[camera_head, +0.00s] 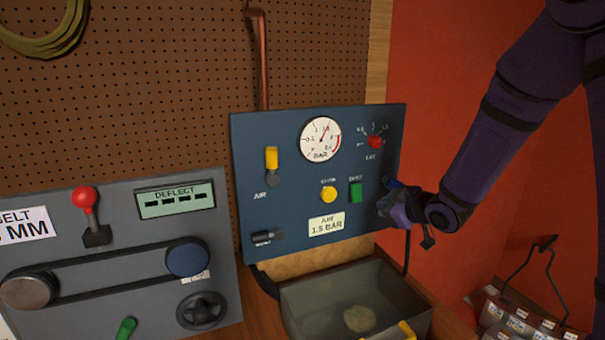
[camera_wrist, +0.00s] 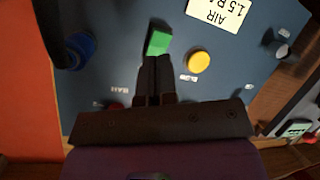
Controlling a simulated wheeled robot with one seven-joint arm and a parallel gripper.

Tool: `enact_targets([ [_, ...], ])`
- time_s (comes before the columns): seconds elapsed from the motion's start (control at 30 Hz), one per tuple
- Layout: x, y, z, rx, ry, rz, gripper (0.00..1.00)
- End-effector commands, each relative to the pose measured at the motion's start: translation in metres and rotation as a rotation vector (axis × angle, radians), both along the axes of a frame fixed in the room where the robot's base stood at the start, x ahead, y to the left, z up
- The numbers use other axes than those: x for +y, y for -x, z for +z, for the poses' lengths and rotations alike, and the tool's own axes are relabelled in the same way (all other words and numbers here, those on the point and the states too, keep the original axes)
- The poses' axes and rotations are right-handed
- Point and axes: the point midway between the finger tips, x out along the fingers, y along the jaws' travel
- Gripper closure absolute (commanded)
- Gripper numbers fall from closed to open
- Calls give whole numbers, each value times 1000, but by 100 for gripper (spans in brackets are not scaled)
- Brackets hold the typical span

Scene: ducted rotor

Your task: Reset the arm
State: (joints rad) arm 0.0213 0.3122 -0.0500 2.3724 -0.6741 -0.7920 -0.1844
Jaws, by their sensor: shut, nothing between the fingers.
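My arm (camera_head: 508,115) is purple and black and reaches in from the upper right of the head view. My gripper (camera_head: 398,193) is at the right edge of the blue panel, and its fingertips are hard to make out there. In the wrist view my gripper (camera_wrist: 155,62) has its two dark fingers together with nothing between them. Their tips are at the lower edge of the green button (camera_wrist: 159,43); I cannot tell whether they touch it. The green button also shows in the head view (camera_head: 356,192).
The blue panel (camera_head: 262,215) carries a gauge (camera_head: 321,139), a red knob (camera_head: 375,142), a yellow lever (camera_head: 271,158) and a yellow button (camera_head: 329,194). A clear bin (camera_head: 300,304) stands below it. A grey belt panel (camera_head: 105,215) is left. A wire-handled carrier (camera_head: 530,315) stands lower right.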

Motion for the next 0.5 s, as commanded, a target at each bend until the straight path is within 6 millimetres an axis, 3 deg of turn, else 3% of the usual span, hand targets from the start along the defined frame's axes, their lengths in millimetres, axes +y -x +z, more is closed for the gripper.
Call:
enact_targets([
  [0.03,-5,5,16,9,14,-38,100],
  [0.27,-32,39,66,114,45,-239,100],
  [0.5,-53,96,108,241,25,-432,100],
])
